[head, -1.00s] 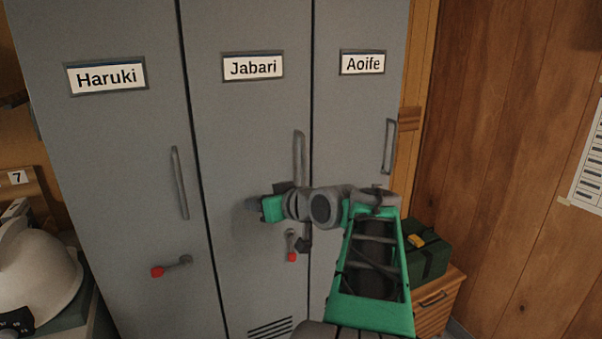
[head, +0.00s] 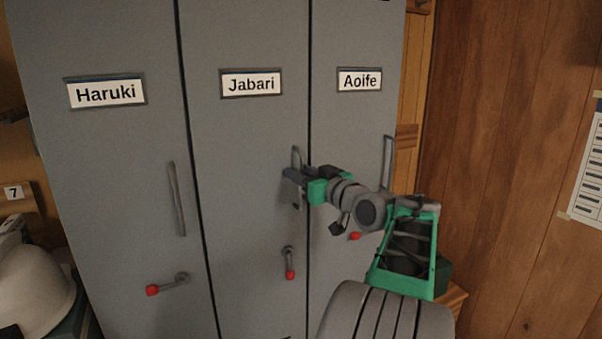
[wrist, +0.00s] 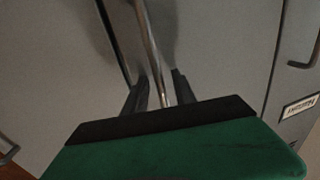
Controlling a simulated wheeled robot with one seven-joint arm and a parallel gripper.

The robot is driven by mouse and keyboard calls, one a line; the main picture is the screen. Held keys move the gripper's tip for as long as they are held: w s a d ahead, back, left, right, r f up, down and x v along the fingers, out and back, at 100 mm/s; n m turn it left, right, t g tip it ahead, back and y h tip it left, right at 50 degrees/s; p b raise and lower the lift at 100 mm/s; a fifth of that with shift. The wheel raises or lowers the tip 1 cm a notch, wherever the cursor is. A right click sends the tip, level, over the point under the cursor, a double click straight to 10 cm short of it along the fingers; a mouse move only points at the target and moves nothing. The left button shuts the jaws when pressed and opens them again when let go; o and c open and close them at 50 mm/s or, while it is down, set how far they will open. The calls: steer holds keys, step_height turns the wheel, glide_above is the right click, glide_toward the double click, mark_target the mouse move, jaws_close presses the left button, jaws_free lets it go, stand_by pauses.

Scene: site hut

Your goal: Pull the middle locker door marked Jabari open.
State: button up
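The middle locker door marked Jabari (head: 245,185) is grey and sits flush with its neighbours, shut. Its upright bar handle (head: 296,155) is partly hidden by my gripper (head: 291,178), which is at the handle from the right. In the wrist view the handle bar (wrist: 149,40) runs down between the two dark fingers of my gripper (wrist: 160,92). The fingers stand apart with a gap showing beside the bar, so my gripper looks open around it. Below, the Jabari latch lever (head: 289,262) with a red tip points straight down.
The Haruki door (head: 105,190) on the left is shut, its red-tipped lever (head: 168,284) lying sideways. The Aoife door (head: 350,130) on the right is shut, partly behind my arm. A white helmet (head: 35,290) is at lower left. A wooden wall (head: 510,180) stands at right.

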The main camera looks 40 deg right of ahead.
jaws_close()
stand_by(1.4)
